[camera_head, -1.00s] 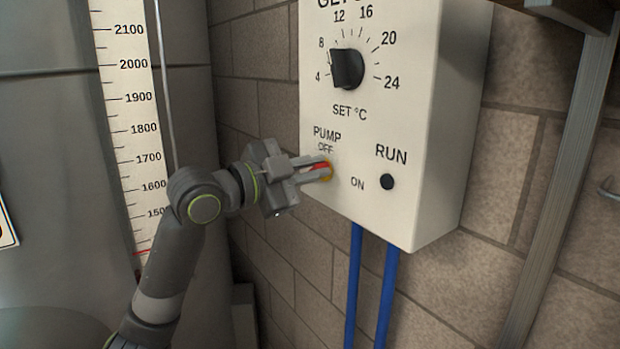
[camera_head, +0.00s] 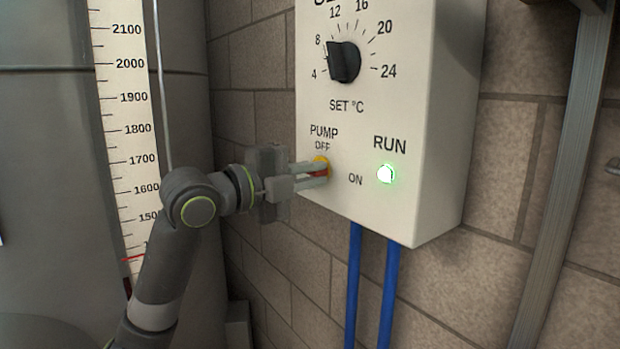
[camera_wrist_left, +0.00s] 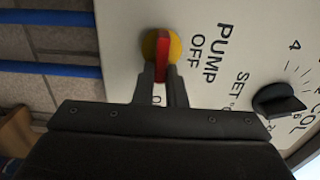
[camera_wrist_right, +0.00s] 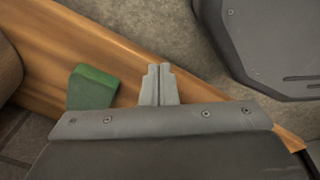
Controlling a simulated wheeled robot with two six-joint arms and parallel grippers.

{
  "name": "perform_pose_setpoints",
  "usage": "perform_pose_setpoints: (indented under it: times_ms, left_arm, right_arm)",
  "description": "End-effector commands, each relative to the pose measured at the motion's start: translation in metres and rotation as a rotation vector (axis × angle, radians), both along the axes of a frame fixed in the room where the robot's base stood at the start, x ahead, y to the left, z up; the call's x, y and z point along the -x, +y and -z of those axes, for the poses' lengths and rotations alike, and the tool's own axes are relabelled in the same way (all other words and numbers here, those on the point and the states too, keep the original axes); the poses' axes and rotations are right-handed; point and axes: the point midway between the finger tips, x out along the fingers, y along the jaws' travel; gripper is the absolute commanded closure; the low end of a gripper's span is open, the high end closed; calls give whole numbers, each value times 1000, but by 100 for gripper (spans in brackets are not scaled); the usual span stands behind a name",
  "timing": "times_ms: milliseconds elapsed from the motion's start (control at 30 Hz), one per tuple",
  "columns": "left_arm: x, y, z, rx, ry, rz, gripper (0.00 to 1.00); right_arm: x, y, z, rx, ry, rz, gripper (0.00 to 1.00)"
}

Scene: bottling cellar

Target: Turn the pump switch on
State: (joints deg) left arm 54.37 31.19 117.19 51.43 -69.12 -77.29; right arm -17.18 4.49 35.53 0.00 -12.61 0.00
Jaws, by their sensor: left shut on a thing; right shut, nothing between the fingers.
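The pump switch has a red handle on a yellow round base (camera_head: 322,163). It is on the front of a cream control box (camera_head: 440,110), below the words PUMP and OFF. My left gripper (camera_head: 318,174) is shut on the red handle (camera_wrist_left: 162,52), one finger on each side. In the left wrist view the handle lies toward the ON mark, which the fingers partly hide. The RUN lamp (camera_head: 386,174) glows green. My right gripper (camera_wrist_right: 158,72) is shut and empty, away from the box, and shows only in the right wrist view.
A black temperature dial (camera_head: 344,62) is above the switch. Blue pipes (camera_head: 352,285) run down from the box. A grey tank with a scale (camera_head: 135,130) stands at left. A green block (camera_wrist_right: 92,88) is by a wooden board (camera_wrist_right: 100,50) near my right gripper.

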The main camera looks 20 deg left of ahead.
Motion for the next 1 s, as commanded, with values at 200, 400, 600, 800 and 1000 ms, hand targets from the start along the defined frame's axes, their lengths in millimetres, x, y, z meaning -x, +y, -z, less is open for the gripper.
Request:
perform_pose_setpoints:
  times_ms: [200,400,600,800,1000]
  left_arm:
    - [0,0,1,-23,-16,-1,100]
    - [0,0,1,-26,-18,-1,100]
    - [0,0,1,-26,-18,-1,85]
    - [0,0,1,-25,-18,0,67]
    - [0,0,1,-24,-18,0,67]
  right_arm:
    - [0,-1,2,1,0,-1,100]
    - [0,-2,2,3,0,-1,100]
    - [0,-2,2,3,1,-1,100]
    - [1,-2,2,3,1,-1,100]
    - [0,-2,2,3,1,-1,100]
